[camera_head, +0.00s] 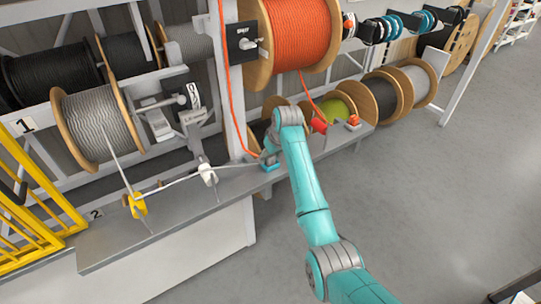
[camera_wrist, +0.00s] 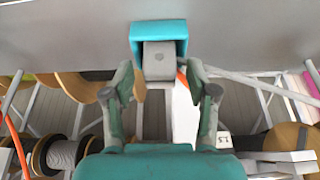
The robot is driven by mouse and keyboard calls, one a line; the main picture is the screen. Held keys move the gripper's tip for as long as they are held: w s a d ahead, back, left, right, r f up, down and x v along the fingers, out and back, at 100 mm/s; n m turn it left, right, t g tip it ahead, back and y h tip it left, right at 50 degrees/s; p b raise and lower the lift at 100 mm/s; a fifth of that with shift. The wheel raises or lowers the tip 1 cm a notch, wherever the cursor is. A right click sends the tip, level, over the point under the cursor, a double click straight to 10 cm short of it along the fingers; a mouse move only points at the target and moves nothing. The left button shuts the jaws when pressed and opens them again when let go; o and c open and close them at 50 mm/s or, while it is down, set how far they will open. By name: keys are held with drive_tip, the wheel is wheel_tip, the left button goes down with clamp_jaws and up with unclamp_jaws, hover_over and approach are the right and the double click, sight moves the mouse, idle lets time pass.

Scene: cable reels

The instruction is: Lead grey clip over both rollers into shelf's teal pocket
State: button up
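The grey cable reel (camera_head: 97,124) hangs at the left in the head view. Its cable runs down to the yellow roller (camera_head: 138,204), across to the white roller (camera_head: 207,175), and on to the teal pocket (camera_head: 270,166) on the shelf (camera_head: 185,207). In the wrist view the grey clip (camera_wrist: 158,62) sits in the teal pocket (camera_wrist: 158,29), with its near end showing. My gripper (camera_wrist: 160,78) is open, one finger on each side of the clip with visible gaps. In the head view my gripper (camera_head: 269,154) is right at the pocket, partly hidden by my arm.
An orange reel (camera_head: 300,40) hangs above, its orange cable running down near the pocket. A red clip (camera_head: 319,125) lies to the right of my arm. Several reels stand beyond, and a yellow guard rail (camera_head: 35,205) is at the left. The floor (camera_head: 430,210) at the right is clear.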

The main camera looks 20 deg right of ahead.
drive_tip(key=v, duration=1.2)
drive_tip(key=shift+f, duration=0.1)
idle(0.4)
